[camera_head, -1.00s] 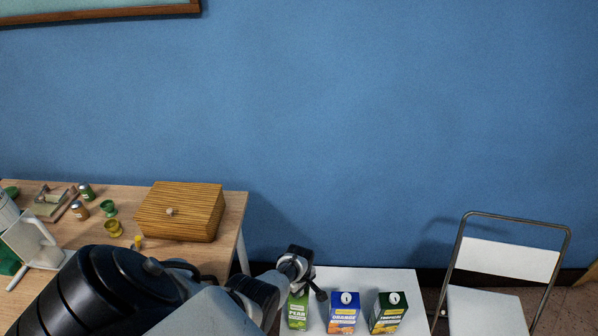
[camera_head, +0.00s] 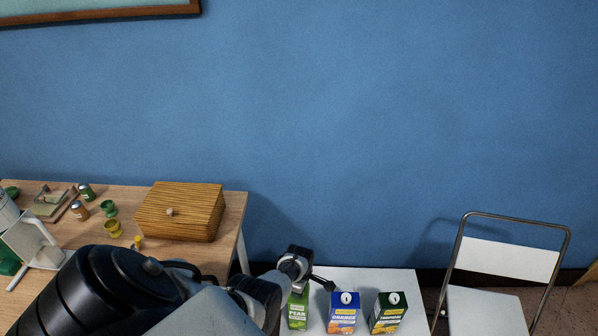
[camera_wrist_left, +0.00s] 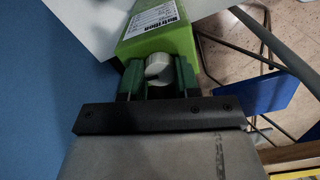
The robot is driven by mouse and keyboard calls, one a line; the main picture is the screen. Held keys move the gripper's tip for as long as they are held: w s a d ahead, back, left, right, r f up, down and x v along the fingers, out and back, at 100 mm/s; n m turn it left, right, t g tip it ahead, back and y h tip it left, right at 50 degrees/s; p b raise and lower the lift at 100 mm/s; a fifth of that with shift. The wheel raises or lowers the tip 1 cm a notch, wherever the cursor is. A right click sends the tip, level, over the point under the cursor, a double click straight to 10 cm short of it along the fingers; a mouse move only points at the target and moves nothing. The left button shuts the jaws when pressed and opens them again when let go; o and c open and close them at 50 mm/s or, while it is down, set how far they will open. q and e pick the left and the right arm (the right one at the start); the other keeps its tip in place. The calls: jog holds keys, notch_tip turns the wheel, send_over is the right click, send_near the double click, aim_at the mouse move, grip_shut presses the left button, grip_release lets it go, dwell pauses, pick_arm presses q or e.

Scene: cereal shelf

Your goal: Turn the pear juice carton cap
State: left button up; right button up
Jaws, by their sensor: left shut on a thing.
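The pear juice carton (camera_head: 298,312) is green and stands on the white table (camera_head: 385,279), left of the other cartons. It also shows in the left wrist view (camera_wrist_left: 172,42). My left gripper (camera_head: 305,284) is over the top of the pear carton and hides its cap in the head view. In the left wrist view my left gripper (camera_wrist_left: 158,76) is shut on the white cap (camera_wrist_left: 158,65), one finger on each side. My right gripper is in neither view.
A blue orange juice carton (camera_head: 343,314) and a dark green carton (camera_head: 388,314) stand to the right. A folding chair (camera_head: 497,263) is farther right. A wooden table with a wooden box (camera_head: 180,212) is at left.

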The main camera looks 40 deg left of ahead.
pick_arm(q)
jog(key=o, duration=0.9)
jog(key=shift+o, duration=0.2)
jog(key=shift+r, duration=0.1)
jog(key=shift+r+p, duration=0.35)
notch_tip(320, 180, up, 8)
jog(key=p, duration=0.4)
jog(key=shift+r, duration=0.95)
